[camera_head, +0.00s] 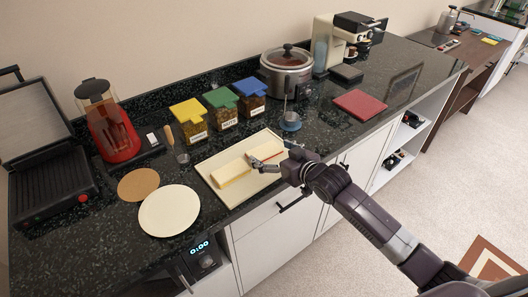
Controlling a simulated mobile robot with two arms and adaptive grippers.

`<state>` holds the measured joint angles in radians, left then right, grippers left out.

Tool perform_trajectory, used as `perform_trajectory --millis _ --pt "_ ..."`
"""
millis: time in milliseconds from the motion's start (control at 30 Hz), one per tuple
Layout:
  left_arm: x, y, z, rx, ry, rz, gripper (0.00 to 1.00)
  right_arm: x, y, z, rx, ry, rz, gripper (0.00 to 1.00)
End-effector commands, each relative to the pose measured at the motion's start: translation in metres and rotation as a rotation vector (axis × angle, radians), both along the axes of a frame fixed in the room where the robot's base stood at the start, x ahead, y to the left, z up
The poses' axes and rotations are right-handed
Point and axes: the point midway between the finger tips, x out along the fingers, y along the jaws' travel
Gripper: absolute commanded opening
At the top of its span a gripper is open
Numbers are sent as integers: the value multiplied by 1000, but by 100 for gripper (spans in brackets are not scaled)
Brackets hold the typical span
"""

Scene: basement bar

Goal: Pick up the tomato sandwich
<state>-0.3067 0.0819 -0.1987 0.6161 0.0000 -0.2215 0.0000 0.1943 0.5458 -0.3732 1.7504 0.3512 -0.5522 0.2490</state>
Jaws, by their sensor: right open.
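Two pale sandwich pieces lie side by side on a cream board (212,161) on the dark counter. The right piece (262,147) shows a thin reddish line along its near edge, which fits a tomato sandwich. The left piece (231,172) has a yellowish near edge. My right gripper (258,164) is open over the board, at the near side of the right piece and close to the right end of the left piece. I cannot tell whether its fingers touch either. My left gripper is not in view.
A white plate (169,210) and a round brown mat (138,184) lie left of the board. Behind stand colour-lidded containers (223,108), a wooden-handled tool (175,143) and a slow cooker (287,70). A grill (48,188) stands far left. A red mat (360,104) lies right.

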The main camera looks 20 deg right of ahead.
Motion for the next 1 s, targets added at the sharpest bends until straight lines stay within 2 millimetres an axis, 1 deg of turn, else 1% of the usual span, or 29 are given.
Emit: perform_trajectory --millis 33,133,300,500,633,667,900,933,1000 --pt "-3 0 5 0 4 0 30 6 2 1 1 0 -1 84" --pt "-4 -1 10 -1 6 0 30 18 7 -4 1 1 0 84" --pt "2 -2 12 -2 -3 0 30 34 11 -13 0 0 -1 84" --pt "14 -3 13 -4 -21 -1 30 39 12 -17 -1 0 -1 84" --pt "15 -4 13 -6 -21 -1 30 39 12 -17 -1 0 0 84" --pt "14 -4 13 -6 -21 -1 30 39 12 -17 -1 0 0 83" --pt "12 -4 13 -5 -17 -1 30 38 12 -17 -1 0 -1 56" --pt "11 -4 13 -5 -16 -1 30 38 12 -17 -1 0 -1 54" --pt "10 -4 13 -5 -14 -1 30 38 12 -16 -1 -1 -1 54"
